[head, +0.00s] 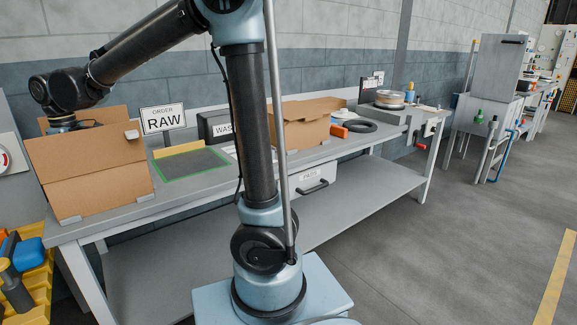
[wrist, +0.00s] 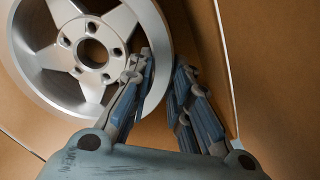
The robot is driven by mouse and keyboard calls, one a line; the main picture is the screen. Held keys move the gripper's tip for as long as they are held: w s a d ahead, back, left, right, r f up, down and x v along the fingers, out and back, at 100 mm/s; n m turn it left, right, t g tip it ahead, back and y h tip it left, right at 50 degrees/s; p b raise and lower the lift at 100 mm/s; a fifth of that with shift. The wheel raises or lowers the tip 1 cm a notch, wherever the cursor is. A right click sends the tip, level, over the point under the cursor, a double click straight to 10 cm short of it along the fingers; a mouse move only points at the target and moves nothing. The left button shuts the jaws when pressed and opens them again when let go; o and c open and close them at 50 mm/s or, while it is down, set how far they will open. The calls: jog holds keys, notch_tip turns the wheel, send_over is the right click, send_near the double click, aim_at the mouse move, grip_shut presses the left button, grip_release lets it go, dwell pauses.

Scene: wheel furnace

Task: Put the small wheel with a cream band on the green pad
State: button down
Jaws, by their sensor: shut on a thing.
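A silver spoked wheel (wrist: 50,65) lies in the open cardboard box (head: 90,175) at the left end of the bench. My gripper (wrist: 164,60) reaches down into this box and is shut on the wheel's rim, one finger on each side of it. No cream band shows on the visible part of this wheel. In the head view the fingers and wheel are hidden by the box walls. The green pad (head: 190,163), a dark mat with a green edge, lies bare on the bench, right of the box.
An ORDER RAW sign (head: 163,118) and a yellow strip (head: 178,149) stand behind the pad. Further right are a waste bin (head: 214,127), another open box (head: 300,124), an orange item (head: 339,131), a black ring (head: 360,126) and a machine (head: 388,114) bearing a round part.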

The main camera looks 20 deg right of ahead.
jog(key=shift+r, duration=2.95)
jog(key=shift+w+r, duration=0.1)
jog(key=shift+r, duration=0.05)
